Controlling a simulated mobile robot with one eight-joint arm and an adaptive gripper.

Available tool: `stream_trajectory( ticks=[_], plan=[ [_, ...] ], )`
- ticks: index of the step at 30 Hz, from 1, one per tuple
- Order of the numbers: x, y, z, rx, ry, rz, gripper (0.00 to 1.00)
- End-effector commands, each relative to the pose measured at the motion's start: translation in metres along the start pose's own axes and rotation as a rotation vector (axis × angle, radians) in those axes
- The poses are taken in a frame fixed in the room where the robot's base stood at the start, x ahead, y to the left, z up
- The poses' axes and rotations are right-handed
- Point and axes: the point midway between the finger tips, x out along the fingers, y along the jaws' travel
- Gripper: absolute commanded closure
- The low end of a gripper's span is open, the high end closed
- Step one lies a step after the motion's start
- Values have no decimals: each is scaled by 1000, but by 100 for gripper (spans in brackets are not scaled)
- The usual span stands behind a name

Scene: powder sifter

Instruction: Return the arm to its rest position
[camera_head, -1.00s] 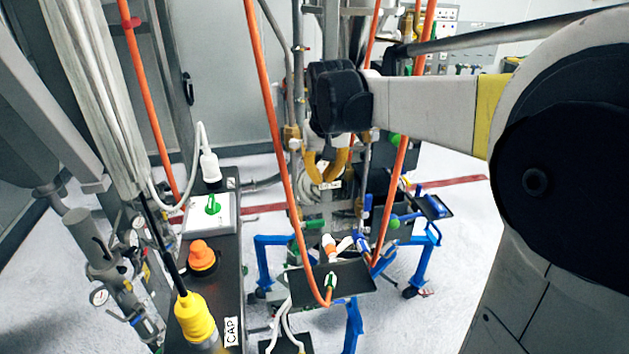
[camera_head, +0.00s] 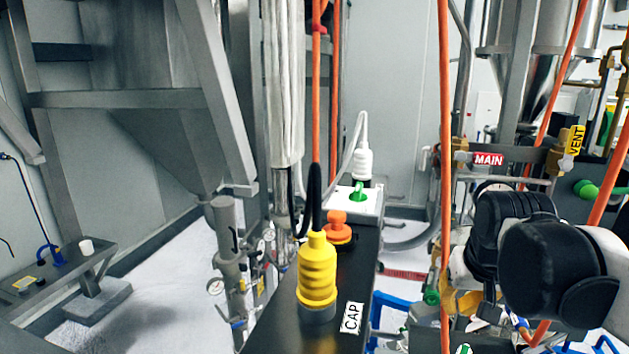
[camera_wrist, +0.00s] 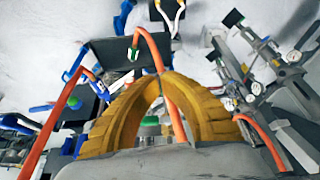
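My gripper (camera_wrist: 164,77) shows in the wrist view as two ribbed yellow fingers that curve together into an arch, with their tips meeting. Nothing is seen held between them. An orange hose shows through the arch and seems to lie behind it. In the head view my dark, rounded wrist and arm links are at the lower right, in front of the pipework. Only a bit of the yellow fingers shows there, and the tips cannot be made out.
A black bench with a CAP label (camera_head: 352,317) carries a yellow plug (camera_head: 317,270), an orange knob (camera_head: 338,228) and a white box (camera_head: 352,205) with a green switch. Orange hoses (camera_head: 445,120) hang near my arm. Pipework with MAIN (camera_head: 488,160) and VENT (camera_head: 574,140) labels stands behind it.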

Motion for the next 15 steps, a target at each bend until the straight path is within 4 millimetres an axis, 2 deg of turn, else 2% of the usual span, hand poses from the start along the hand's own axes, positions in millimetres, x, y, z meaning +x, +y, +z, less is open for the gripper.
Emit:
stream_trajectory(
  ticks=[1, 8, 15],
  plan=[
    [33, -6, 27, -11, 12, -7, 100],
    [113, -27, 110, -57, 77, -36, 100],
    [202, -44, 196, -103, 144, -68, 100]
  ],
)
